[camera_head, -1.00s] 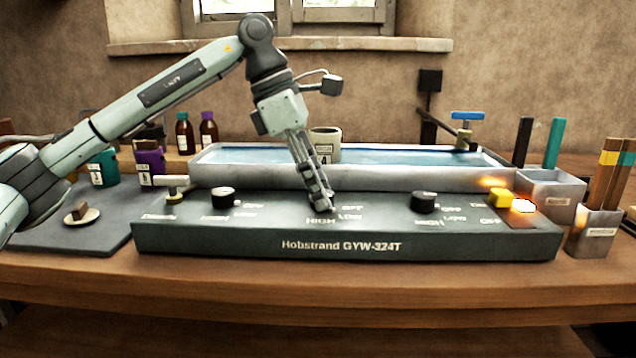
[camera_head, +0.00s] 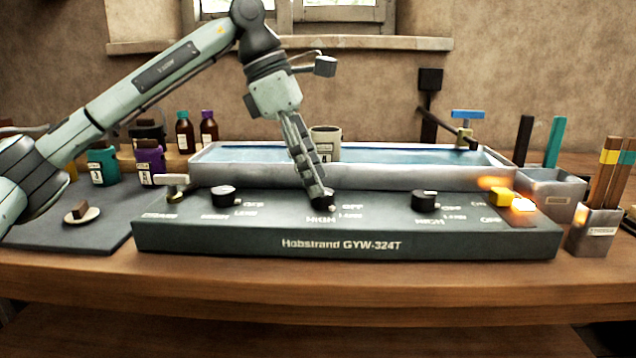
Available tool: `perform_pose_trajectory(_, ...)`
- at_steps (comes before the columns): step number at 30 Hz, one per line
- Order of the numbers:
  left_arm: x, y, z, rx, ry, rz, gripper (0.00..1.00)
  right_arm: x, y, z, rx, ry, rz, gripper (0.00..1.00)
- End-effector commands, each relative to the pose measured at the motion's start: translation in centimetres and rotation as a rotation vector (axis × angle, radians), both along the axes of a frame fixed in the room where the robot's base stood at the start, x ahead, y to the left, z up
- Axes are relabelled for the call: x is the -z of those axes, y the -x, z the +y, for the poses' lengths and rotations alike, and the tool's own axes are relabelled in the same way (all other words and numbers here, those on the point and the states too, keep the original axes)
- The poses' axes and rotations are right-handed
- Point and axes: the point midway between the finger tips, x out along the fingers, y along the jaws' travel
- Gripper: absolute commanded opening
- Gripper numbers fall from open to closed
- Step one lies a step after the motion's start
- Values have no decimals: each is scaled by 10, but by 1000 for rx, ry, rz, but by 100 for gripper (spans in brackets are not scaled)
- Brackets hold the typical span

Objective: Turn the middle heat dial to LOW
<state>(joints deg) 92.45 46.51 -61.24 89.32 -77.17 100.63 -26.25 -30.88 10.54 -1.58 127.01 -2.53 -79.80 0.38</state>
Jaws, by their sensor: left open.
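The dark control panel (camera_head: 340,243) lettered "Hobstrand GYW-324T" carries three black dials in a row. The middle dial (camera_head: 325,204) is mostly hidden behind my left gripper. Its labels OFF, LOW and HIGH show around it. Its pointer direction cannot be told. My left gripper (camera_head: 318,195) points down at the middle dial with its fingertips right at or just above it. It is open, and I cannot tell whether it touches the dial. The left dial (camera_head: 223,196) and the right dial (camera_head: 424,201) are clear of the gripper. My right gripper does not show.
A long water trough (camera_head: 400,176) stands behind the panel, with a white mug (camera_head: 326,143) behind the gripper. A yellow switch (camera_head: 501,197) sits near a glowing spot at the panel's right. A small lever valve (camera_head: 173,186) stands at its left end. Grey boxes (camera_head: 597,232) stand right.

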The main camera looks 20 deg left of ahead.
Motion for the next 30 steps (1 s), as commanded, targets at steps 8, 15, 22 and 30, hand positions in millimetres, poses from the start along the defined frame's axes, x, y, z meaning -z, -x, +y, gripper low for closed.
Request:
perform_pose_trajectory(8,-57,6,22,0,2,-3,52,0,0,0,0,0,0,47)
perform_pose_trajectory(15,-85,9,33,1,2,-2,52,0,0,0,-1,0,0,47)
perform_pose_trajectory(22,-89,10,35,1,1,0,52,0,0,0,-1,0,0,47)
perform_pose_trajectory(30,-89,10,35,1,1,-1,52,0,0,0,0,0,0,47)
